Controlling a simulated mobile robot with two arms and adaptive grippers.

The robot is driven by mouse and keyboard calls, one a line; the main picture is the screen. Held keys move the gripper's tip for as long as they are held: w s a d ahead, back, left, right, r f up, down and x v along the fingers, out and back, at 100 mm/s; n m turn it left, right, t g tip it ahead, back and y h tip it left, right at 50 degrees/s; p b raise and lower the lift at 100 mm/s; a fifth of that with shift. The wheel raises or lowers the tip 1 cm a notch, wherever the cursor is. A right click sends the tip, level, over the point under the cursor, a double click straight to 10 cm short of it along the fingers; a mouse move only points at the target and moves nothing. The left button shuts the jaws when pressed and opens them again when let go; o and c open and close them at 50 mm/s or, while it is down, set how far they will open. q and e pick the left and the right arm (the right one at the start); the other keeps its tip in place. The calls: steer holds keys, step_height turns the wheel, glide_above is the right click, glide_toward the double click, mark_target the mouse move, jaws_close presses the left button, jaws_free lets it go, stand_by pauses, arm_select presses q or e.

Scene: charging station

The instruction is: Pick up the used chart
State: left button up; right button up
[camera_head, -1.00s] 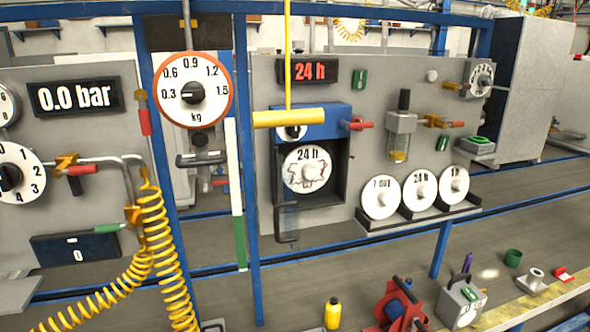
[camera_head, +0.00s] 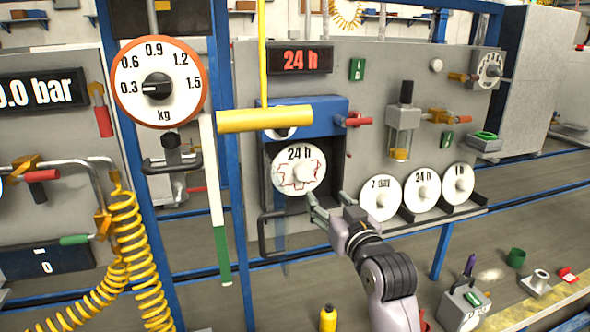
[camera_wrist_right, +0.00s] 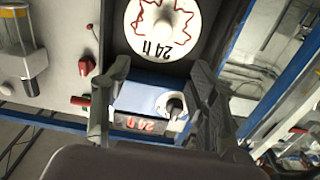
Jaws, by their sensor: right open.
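The used chart (camera_head: 298,170) is a round white disc marked "24 h" with a red traced line. It sits in the dark recess of the recorder (camera_head: 303,115), under the blue housing. It also shows upside down at the top of the right wrist view (camera_wrist_right: 160,25), with a pale knob at its centre. My right gripper (camera_head: 328,204) is just below and right of the chart, apart from it. In the right wrist view my right gripper (camera_wrist_right: 155,85) has its fingers spread wide with nothing between them. My left gripper is out of view.
Spare charts (camera_head: 422,191) stand on a rack right of the recorder. A yellow bar (camera_head: 264,120) sticks out in front of the recorder's upper left. A clear door with a dark handle (camera_head: 268,235) hangs below the recess.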

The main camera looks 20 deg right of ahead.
steer(key=p, duration=0.3)
glide_toward(304, 174)
steer(key=w, duration=0.5)
steer(key=shift+w+r, duration=0.1)
steer(key=shift+r, duration=0.1)
steer(key=shift+w+p, duration=0.3)
steer(key=shift+w, duration=0.2)
steer(key=w, duration=0.1)
steer(key=w+p, duration=0.1)
steer(key=w, duration=0.1)
steer(key=shift+a, duration=0.2)
steer(key=shift+w+f+p, duration=0.15)
steer(key=shift+w+p, duration=0.15)
steer(key=shift+w, duration=0.3)
steer(key=shift+c, duration=0.5)
jaws_close()
